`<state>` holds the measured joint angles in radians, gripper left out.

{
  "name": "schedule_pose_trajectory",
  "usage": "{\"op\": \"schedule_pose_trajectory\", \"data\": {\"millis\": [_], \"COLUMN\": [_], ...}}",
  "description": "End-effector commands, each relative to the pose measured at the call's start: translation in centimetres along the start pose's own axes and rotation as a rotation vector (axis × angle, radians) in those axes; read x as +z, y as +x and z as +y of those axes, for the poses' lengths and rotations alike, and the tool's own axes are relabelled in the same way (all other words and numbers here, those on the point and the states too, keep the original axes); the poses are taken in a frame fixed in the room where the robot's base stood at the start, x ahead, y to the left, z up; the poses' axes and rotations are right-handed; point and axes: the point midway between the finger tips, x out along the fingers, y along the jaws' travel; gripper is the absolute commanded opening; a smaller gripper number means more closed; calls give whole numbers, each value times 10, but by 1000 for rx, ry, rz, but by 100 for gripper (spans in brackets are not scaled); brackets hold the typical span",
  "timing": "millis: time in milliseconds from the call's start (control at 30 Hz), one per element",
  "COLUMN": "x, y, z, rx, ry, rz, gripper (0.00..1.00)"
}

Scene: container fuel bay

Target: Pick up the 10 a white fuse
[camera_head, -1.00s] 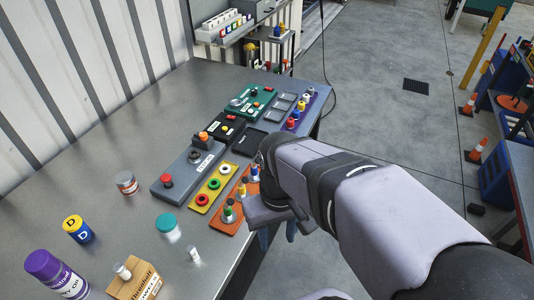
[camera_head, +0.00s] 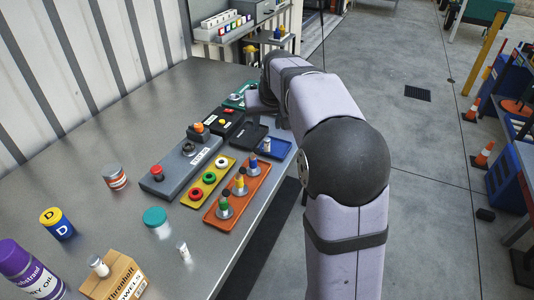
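I cannot tell for sure which item is the 10 A white fuse; no rating is readable. A small white cylinder with metal-looking ends (camera_head: 183,252) stands on the near part of the metal table. A similar white cylinder (camera_head: 98,265) sits on the cardboard box. A small pale cylinder (camera_head: 267,145) stands in a blue tray (camera_head: 276,154) near the table's right edge. My gripper (camera_head: 258,104) is at the far end of the table, beside the green panel. Its dark body shows, but its fingers are not clearly visible. My arm hides part of the far right table edge.
A grey control box (camera_head: 172,172), yellow tray (camera_head: 195,199) with rings and orange tray (camera_head: 214,217) with coloured pegs fill the middle. A teal-lidded jar (camera_head: 156,217), red-and-white can (camera_head: 115,177), D battery (camera_head: 60,225) and purple can (camera_head: 28,268) stand left.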

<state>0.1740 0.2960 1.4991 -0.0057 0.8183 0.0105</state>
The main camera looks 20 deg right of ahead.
Motion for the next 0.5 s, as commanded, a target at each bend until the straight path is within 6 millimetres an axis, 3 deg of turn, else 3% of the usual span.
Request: {"op": "schedule_pose_trajectory", "data": {"millis": [167, 500], "x": [-19, 4], "y": [18, 53], "z": [9, 8], "rx": [9, 7], "ry": [15, 12], "rz": [45, 42], "gripper": [39, 39]}}
